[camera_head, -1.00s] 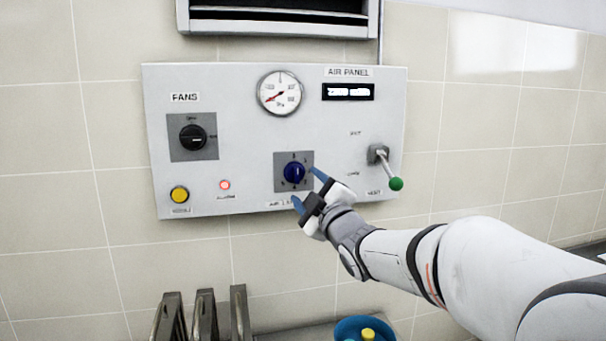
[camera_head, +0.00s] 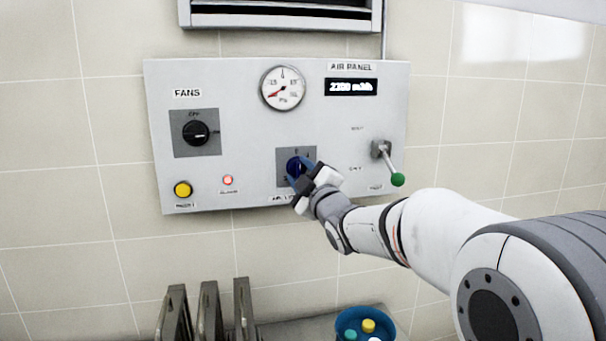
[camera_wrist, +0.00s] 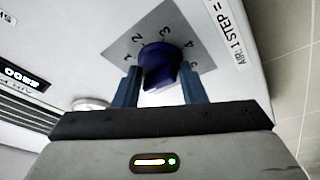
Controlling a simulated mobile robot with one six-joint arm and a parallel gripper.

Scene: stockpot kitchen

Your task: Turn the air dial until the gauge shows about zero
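The blue air dial (camera_head: 293,166) sits on a grey square plate on the wall panel. My gripper (camera_head: 300,172) is at the dial and partly hides it. In the wrist view the dial (camera_wrist: 158,68) is between my two blue fingers (camera_wrist: 160,85), one on each side. The fingers are apart, with a small gap at the left; contact on the right cannot be told. The round gauge (camera_head: 283,88) is above the dial, its red needle pointing to the lower left, away from the top middle of the scale.
The panel also holds a black fans knob (camera_head: 196,132), a yellow button (camera_head: 183,189), a lit red lamp (camera_head: 228,180), a display (camera_head: 351,87) and a green-tipped lever (camera_head: 397,179) right of my gripper. A blue pot (camera_head: 342,319) and upright metal racks (camera_head: 208,310) stand below.

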